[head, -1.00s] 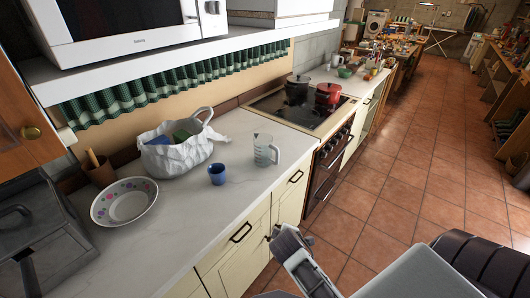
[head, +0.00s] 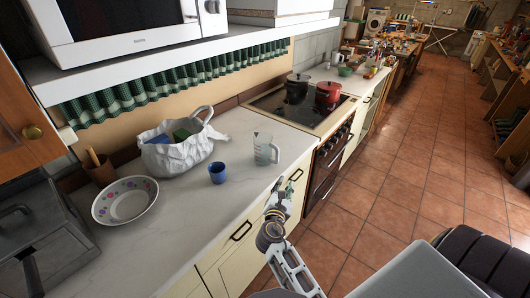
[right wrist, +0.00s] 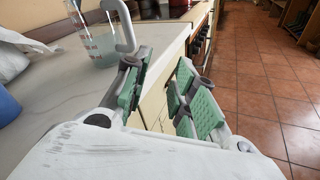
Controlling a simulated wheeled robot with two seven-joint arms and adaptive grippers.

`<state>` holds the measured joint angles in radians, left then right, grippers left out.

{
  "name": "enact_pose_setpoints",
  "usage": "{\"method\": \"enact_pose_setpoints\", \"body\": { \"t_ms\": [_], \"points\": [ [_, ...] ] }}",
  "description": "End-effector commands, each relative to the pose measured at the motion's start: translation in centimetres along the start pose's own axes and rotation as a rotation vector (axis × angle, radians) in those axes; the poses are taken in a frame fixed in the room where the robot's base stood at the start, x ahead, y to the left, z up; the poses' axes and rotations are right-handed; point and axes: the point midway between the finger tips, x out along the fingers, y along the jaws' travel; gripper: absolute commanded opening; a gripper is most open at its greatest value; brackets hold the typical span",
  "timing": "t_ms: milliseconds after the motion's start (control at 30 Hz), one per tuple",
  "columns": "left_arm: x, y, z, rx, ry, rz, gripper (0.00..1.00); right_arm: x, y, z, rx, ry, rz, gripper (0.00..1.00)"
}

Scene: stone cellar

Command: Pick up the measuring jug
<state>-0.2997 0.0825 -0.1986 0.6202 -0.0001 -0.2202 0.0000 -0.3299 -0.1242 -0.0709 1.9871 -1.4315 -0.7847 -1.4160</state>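The measuring jug (head: 264,149) is clear plastic with red markings and a pale handle on its right side. It stands upright on the white marble worktop (head: 196,213), near its front edge. In the right wrist view the jug (right wrist: 101,42) shows at the upper left, with its handle towards my gripper. My right gripper (head: 279,192) is in front of the worktop edge, just below and right of the jug, apart from it. The right wrist view shows the gripper (right wrist: 163,84) open, its green-padded fingers spread with nothing between them. My left gripper is not in view.
A blue cup (head: 217,173) stands left of the jug, with a white bag (head: 178,157) behind it. A floral bowl (head: 124,201) is further left. The hob (head: 300,106) with a black pot (head: 297,88) and a red pot (head: 328,95) lies beyond the jug.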

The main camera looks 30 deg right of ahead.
Motion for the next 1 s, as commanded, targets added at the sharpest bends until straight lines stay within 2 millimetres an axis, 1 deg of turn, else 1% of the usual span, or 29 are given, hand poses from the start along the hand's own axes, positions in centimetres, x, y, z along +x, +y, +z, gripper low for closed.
{"method": "enact_pose_setpoints", "body": {
  "t_ms": [100,200,333,467,767,867,1000],
  "points": [
    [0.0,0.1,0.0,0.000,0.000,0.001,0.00,0.2,1.7,-0.1,-0.173,-0.044,0.051,0.26],
    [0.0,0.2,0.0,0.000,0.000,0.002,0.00,0.3,2.9,-0.1,-0.296,-0.076,0.085,0.26],
    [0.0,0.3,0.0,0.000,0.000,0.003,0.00,0.3,3.8,-0.3,-0.394,-0.100,0.111,0.26],
    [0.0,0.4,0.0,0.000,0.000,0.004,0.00,0.3,4.2,-0.4,-0.427,-0.109,0.121,0.26],
    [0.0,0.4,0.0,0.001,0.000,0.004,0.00,0.3,4.1,-0.4,-0.426,-0.109,0.120,0.26],
    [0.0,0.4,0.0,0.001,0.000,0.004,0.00,0.5,4.2,-0.3,-0.426,-0.110,0.120,0.26],
    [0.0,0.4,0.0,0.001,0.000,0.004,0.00,1.3,4.3,-0.3,-0.427,-0.110,0.119,0.26]
  ]
}}
